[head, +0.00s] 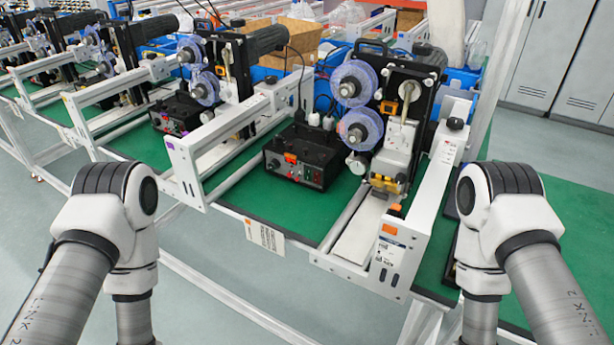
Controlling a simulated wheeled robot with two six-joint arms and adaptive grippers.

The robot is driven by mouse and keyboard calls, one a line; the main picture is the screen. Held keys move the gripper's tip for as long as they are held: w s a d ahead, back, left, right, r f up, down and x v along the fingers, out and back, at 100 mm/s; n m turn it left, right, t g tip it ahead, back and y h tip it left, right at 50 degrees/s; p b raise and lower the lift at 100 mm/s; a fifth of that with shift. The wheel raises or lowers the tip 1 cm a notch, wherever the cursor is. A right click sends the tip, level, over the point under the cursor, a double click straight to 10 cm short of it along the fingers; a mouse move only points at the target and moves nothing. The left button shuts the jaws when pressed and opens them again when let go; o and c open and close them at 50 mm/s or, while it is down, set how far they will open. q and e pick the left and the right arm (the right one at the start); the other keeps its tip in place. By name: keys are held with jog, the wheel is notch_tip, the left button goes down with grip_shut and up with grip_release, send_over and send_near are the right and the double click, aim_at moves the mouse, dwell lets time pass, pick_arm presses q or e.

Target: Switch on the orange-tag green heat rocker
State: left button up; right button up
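A black control box (303,155) stands on the green bench top near the middle, with an orange tag (290,157) on its upper front edge. Its front panel carries small red and green controls; a small green rocker (308,175) shows toward the panel's right part. It is too small to tell which way the rocker is set. My two arms come in from the left and right and bend downward at the lower edge. Neither gripper is in view.
A coder machine with purple reels (361,129) stands right of the box. White frame rails (185,170) flank the box on both sides. A second black control box (176,113) stands farther left. Green bench surface (283,208) is clear in front of the box.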

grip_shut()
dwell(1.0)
